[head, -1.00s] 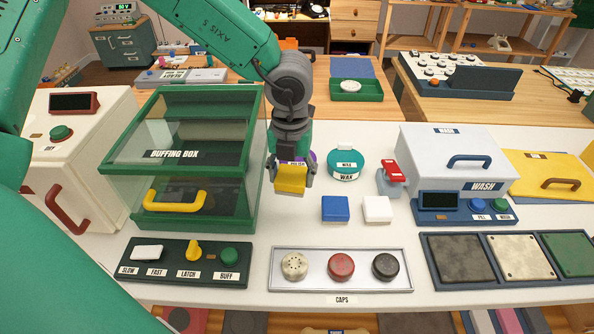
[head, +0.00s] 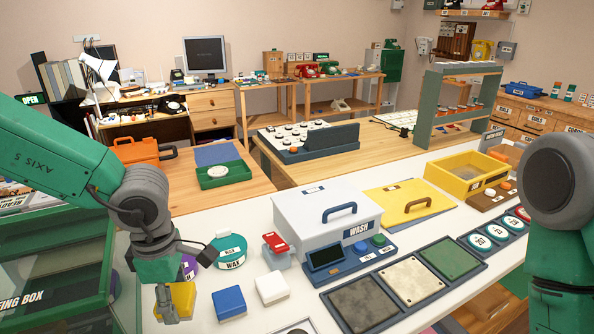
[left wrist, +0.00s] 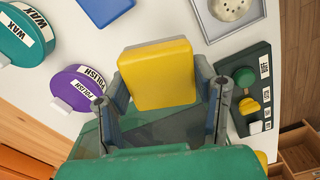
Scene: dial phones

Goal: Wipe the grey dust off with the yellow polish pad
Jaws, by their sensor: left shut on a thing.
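My left gripper (head: 172,308) is shut on the yellow polish pad (head: 184,297), at the lower left of the head view. In the left wrist view the yellow pad (left wrist: 160,75) sits between the fingers of the left gripper (left wrist: 160,98). At the lower right of the head view, a blue tray (head: 424,307) holds a mottled dark grey plate (head: 363,304), a cream plate (head: 413,280) and a green plate (head: 453,257). Whether the mottling is dust, I cannot tell. My right arm shows at the right edge; its gripper is out of view.
A blue pad (head: 229,303) and a white pad (head: 272,288) lie right of the held pad. Behind are a green wax tin (head: 231,247) and a purple polish tin (head: 190,267). The white wash box (head: 322,213) stands behind the tray. The green-framed buffing box (head: 55,265) is at left.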

